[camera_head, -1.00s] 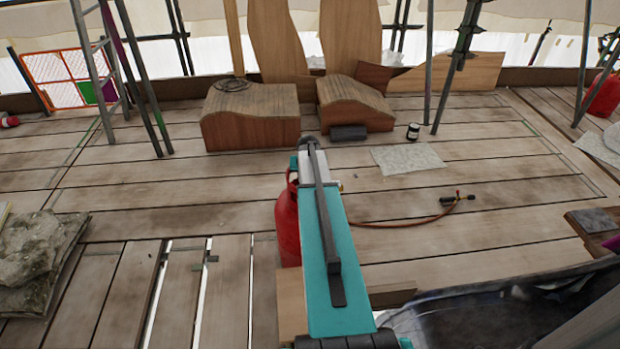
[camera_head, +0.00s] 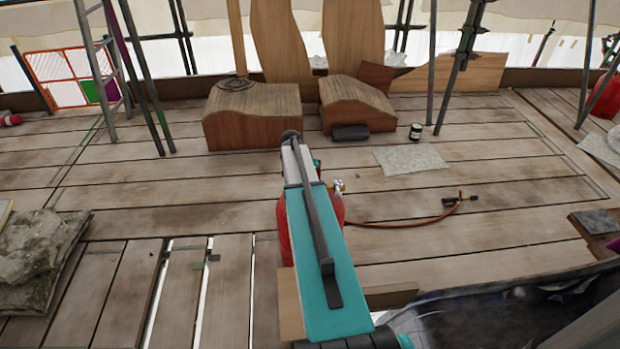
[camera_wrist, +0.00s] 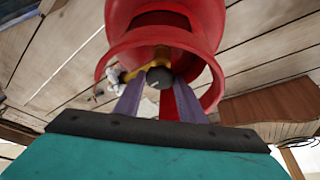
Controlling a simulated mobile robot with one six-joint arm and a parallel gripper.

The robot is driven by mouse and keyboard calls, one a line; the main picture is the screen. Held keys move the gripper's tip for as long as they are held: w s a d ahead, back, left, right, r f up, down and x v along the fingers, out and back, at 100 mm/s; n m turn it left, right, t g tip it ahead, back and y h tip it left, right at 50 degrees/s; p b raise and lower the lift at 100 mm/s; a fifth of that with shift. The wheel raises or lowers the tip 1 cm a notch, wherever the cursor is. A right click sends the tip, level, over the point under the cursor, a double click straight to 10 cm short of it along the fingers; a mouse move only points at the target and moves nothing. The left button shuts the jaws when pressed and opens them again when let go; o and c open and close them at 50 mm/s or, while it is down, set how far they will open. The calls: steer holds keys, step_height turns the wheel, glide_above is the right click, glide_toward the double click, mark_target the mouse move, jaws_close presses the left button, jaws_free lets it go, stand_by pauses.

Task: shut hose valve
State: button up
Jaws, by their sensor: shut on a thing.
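A red gas cylinder (camera_head: 285,238) stands on the planks, largely hidden behind my teal arm in the head view. In the wrist view its red collar (camera_wrist: 215,58) rings the valve. A dark round valve knob (camera_wrist: 159,77) sits on a brass fitting (camera_wrist: 133,73) inside the collar. My gripper (camera_wrist: 160,92) has its two fingers on either side of the knob, shut on it.
Two carved wooden blocks (camera_head: 252,128) stand behind the cylinder, with a dark block, a small dark tin (camera_head: 415,131) and a pale sheet (camera_head: 410,159) to their right. Scaffold poles rise at left and right. A dark tarp (camera_head: 500,318) lies at front right.

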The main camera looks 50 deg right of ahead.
steer(key=shift+d+m, duration=0.15)
steer(key=shift+m, duration=0.25)
steer(key=o, duration=1)
steer(key=shift+o, duration=0.2)
steer(key=v, duration=1.4)
steer(key=shift+w, duration=0.15)
steer(key=shift+f, duration=0.1)
